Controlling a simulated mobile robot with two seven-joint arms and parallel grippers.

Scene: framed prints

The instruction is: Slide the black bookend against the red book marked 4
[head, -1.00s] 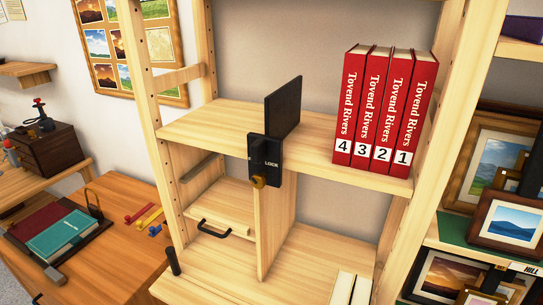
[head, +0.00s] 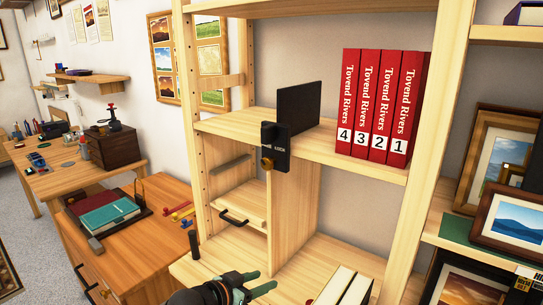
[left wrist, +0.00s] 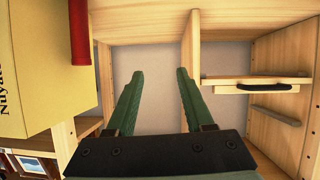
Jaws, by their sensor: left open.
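The black bookend (head: 299,107) stands upright on the middle shelf, with a dark block marked LOCK (head: 276,147) and a brass knob (head: 267,164) at the shelf's front edge. The red book marked 4 (head: 352,100) stands to its right, at the left end of a row of red books. A gap of bare shelf separates bookend and book. My left gripper (head: 262,281) is low in front of the shelf unit, below the bookend, open and empty. Its green fingers (left wrist: 160,75) stand apart in the left wrist view. My right gripper is not in view.
A vertical divider (head: 293,205) stands below the bookend, beside a small drawer with a black handle (head: 233,216). Pale books (head: 345,287) stand on the lower shelf. A desk (head: 135,240) is at left; framed prints (head: 512,220) are at right.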

